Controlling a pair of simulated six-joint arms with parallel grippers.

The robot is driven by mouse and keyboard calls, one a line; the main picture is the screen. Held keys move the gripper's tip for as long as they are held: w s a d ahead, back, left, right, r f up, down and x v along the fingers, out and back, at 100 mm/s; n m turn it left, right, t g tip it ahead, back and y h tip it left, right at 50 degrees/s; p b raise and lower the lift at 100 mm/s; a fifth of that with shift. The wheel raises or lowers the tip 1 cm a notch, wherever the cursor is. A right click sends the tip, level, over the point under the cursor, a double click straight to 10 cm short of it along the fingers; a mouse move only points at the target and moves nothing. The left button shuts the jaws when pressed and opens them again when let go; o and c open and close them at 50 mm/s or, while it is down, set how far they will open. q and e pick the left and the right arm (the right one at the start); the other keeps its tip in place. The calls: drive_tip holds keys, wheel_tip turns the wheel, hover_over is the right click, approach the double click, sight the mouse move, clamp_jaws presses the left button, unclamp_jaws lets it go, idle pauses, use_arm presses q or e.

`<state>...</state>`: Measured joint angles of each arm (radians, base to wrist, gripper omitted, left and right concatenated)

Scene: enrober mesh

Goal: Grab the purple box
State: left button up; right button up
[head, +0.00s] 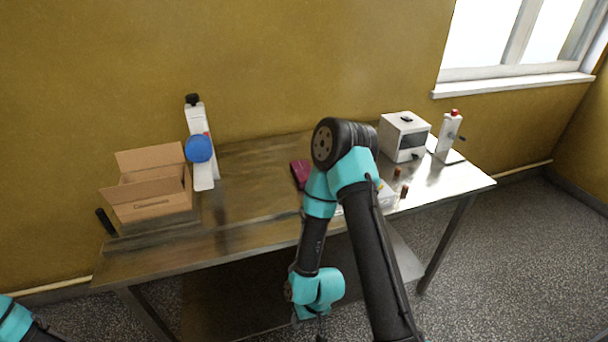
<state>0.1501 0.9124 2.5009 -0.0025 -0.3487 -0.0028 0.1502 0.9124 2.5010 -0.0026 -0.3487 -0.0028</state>
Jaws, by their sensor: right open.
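The purple box (299,172) lies on the metal table, near the middle. My right arm covers its right side, so only its left part shows. My right gripper (321,333) is at the bottom of the head view, in front of the table's front edge and well apart from the box. It is small and dark there; it is open, with nothing seen in it. Of my left arm only a piece shows in the bottom left corner, and its gripper is out of view.
On the metal table (245,205), an open cardboard box (153,206) and a white device with a blue disc (199,149) stand left. A white cabinet (403,138), a red-topped dispenser (449,135) and small brown pieces (404,191) are right. Table left of the purple box is clear.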

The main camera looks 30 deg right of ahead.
use_arm(q)
drive_tip(key=o, duration=1.1)
